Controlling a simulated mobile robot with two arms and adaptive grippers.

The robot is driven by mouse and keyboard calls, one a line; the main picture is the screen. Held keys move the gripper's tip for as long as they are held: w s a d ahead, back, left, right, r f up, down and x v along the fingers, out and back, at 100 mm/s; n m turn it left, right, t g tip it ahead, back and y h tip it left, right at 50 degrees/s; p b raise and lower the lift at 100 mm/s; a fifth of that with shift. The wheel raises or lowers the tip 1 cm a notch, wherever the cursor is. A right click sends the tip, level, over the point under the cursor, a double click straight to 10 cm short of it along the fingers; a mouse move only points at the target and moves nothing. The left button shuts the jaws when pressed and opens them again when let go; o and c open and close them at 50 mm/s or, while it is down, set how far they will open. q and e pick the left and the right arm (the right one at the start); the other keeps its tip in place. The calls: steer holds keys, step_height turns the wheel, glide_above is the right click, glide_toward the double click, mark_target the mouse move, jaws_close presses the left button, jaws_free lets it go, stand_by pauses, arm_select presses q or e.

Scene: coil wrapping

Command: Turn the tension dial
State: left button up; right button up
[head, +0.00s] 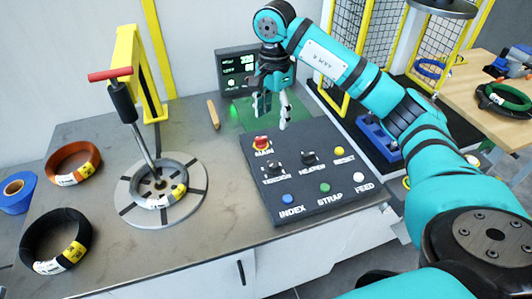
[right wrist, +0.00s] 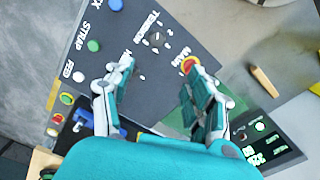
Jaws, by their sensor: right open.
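The tension dial (head: 273,168) is a black knob on the dark control panel (head: 310,203), labelled TENSION, below the red main button (head: 262,144) and left of the heater dial (head: 308,157). The tension dial also shows in the right wrist view (right wrist: 157,40), beyond the fingertips. My right gripper (head: 271,112) is open and empty, above the panel's far edge, apart from the dial. In the right wrist view its fingers (right wrist: 157,72) are spread, with panel showing between them. The heater dial is not clearly visible there. My left gripper is not in view.
Index (head: 288,201), strap (head: 325,188), feed (head: 359,177) and reset (head: 338,151) buttons share the panel. A monitor (head: 243,74) stands behind. A coil (head: 160,187) lies on a round plate under a red-handled arm. Other coils (head: 55,240) lie left. A wooden stick (head: 213,114) lies nearby.

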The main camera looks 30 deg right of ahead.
step_height(320, 180, down, 2)
steer(key=s, duration=0.2)
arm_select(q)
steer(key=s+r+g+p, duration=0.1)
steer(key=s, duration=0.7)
arm_select(e)
steer(key=p, duration=0.2)
glide_toward(273, 163)
step_height(273, 163, down, 6)
steer(key=shift+s, duration=0.15)
step_height(273, 163, down, 2)
steer(key=shift+f, duration=0.6)
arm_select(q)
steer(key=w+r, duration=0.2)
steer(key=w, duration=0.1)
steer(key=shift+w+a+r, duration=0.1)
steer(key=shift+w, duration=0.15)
arm_select(e)
steer(key=c, duration=1.1)
